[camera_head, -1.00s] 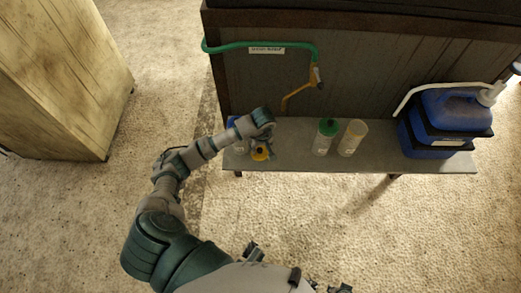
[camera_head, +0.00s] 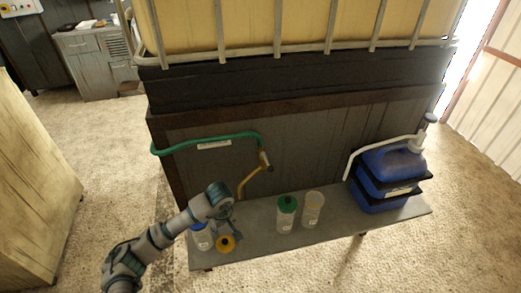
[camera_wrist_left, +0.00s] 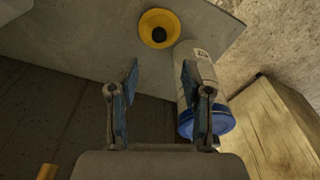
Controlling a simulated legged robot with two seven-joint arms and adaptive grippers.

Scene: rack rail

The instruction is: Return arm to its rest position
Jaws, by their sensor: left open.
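My left arm comes in from the lower left in the head view, and its gripper (camera_head: 226,222) is over the left end of the grey shelf (camera_head: 350,222). In the left wrist view the two fingers of this gripper (camera_wrist_left: 160,85) are apart with nothing between them. A white bottle with a blue cap (camera_wrist_left: 200,75) is beside one finger; I cannot tell if they touch. It also shows partly behind my arm in the head view (camera_head: 201,238). A yellow funnel-like piece (camera_wrist_left: 159,28) is beyond the fingertips. My right gripper is not in view.
A green-capped bottle (camera_head: 286,213) and a pale-capped bottle (camera_head: 312,209) stand mid-shelf. A blue jug (camera_head: 388,172) with a white hose is at the right end. A green hose (camera_head: 207,142) with a brass tap hangs above. Wooden crate (camera_head: 32,185) at left; open floor between.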

